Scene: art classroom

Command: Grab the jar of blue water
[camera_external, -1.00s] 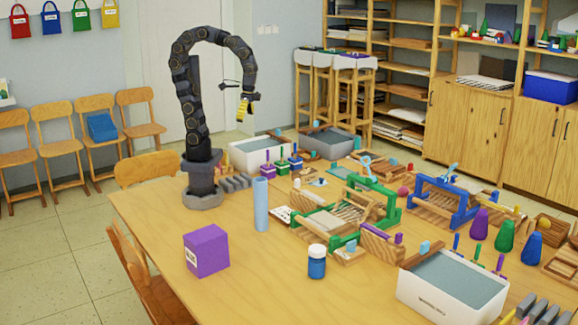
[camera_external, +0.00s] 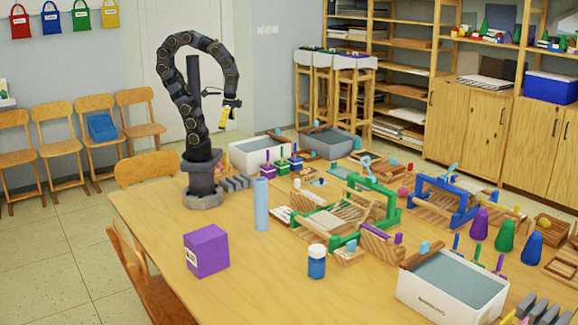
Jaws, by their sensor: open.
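The jar of blue water (camera_external: 316,266) stands upright on the wooden table, near the front middle. It has a blue body and a white lid. My gripper (camera_external: 224,121) hangs from my curved arm high above the back left of the table. It is open, points downward and is well apart from the jar, up and to the left of it. It is small in the view, with yellow showing at its fingers. Nothing hides the jar.
A purple box (camera_external: 206,251) and a light blue cylinder (camera_external: 261,204) stand left of the jar. A green loom frame (camera_external: 372,200) and wooden blocks lie behind it. A white bin (camera_external: 450,290) stands at right. The table front between purple box and jar is clear.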

